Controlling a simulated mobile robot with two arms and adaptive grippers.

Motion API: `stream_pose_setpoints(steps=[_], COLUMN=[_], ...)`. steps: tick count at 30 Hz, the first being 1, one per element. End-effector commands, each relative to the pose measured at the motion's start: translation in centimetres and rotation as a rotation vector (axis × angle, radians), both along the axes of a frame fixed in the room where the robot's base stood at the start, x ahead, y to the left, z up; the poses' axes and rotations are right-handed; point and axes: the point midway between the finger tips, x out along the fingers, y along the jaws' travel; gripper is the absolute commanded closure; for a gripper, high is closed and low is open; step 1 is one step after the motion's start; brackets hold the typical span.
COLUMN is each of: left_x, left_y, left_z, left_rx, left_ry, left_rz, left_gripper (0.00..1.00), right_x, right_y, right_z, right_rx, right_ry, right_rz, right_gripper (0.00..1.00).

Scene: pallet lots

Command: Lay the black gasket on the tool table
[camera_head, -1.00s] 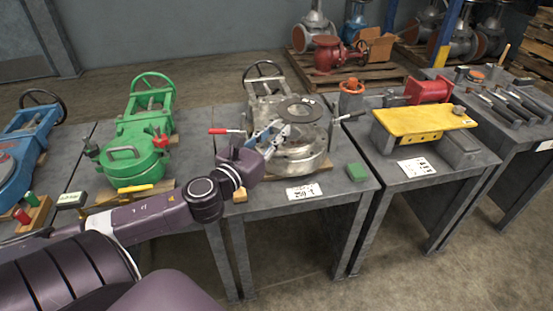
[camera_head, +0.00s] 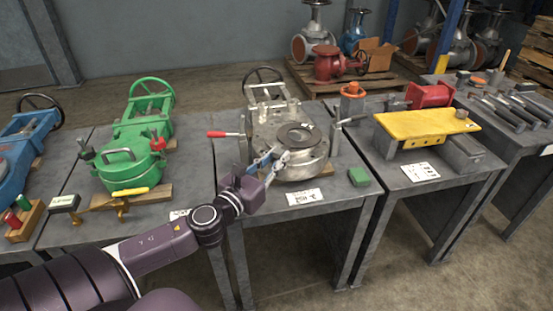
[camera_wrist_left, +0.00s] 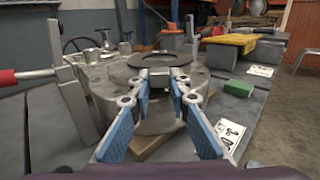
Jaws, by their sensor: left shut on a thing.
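The black gasket (camera_head: 299,127) is a flat dark ring over the round body of the silver valve (camera_head: 305,168) on the middle table. It also shows in the wrist view (camera_wrist_left: 160,53), at the fingertips. My left gripper (camera_head: 272,160) is shut on the near edge of the gasket; its blue-padded fingers (camera_wrist_left: 160,78) reach in from the near side. I cannot tell whether the gasket touches the valve below it. The tool table (camera_head: 530,128) is at the far right, with several dark tools (camera_head: 505,103) on it. My right gripper is not in view.
Between the valve and the tool table stands a table with a yellow plate (camera_head: 425,125) and a red part (camera_head: 430,95). A green block (camera_head: 358,176) lies beside the valve. A red-handled lever (camera_head: 222,134) and a green valve (camera_head: 135,165) are to the left.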

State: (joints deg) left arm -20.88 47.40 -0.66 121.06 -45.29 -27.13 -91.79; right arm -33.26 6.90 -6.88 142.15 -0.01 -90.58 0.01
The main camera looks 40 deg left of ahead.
Motion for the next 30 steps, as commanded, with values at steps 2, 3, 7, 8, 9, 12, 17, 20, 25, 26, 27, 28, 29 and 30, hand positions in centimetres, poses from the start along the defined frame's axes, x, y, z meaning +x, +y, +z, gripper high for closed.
stream_pose_setpoints(steps=[2,3,7,8,9,12,17,20,25,26,27,28,29,30], left_x=[0.0,0.0,0.0,0.0,0.0,0.0,0.0,-0.1,-1.9,-2.4,-3.0,-3.5,-4.0,-4.7], left_y=[0.0,0.0,0.0,0.0,0.0,0.0,0.0,0.0,-0.2,-0.3,-0.3,-0.3,-0.4,-0.4], left_z=[-0.1,-0.3,-0.2,-0.2,-0.2,-0.2,-0.2,0.1,-0.1,-0.2,-0.1,-0.1,-0.2,-0.2], left_rx=[0.000,0.000,0.000,0.000,0.000,0.000,0.000,0.000,-0.002,-0.002,0.000,-0.001,-0.003,-0.004], left_ry=[0.000,0.000,0.000,0.000,0.000,0.000,0.000,0.001,0.003,0.004,0.005,0.005,0.005,0.005], left_rz=[0.000,0.000,0.000,0.000,0.000,0.000,0.000,0.000,0.000,-0.001,0.000,0.000,-0.001,0.001], left_gripper=[1.00,1.00,0.72,0.69,0.66,0.66,0.66,0.66,0.66,0.66,0.66,0.66,0.66,0.66], right_x=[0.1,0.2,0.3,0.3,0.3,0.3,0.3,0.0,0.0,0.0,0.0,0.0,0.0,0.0], right_y=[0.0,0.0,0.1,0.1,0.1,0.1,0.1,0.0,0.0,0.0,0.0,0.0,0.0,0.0], right_z=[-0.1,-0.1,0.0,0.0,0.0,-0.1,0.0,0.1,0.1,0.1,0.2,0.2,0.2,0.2], right_rx=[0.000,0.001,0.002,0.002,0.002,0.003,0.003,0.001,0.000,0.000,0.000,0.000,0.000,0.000], right_ry=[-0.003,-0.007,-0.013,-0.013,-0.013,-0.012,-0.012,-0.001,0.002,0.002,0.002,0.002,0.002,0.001], right_rz=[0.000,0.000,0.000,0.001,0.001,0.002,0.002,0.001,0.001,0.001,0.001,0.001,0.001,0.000], right_gripper=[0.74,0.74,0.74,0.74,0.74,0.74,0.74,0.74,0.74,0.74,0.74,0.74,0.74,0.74])
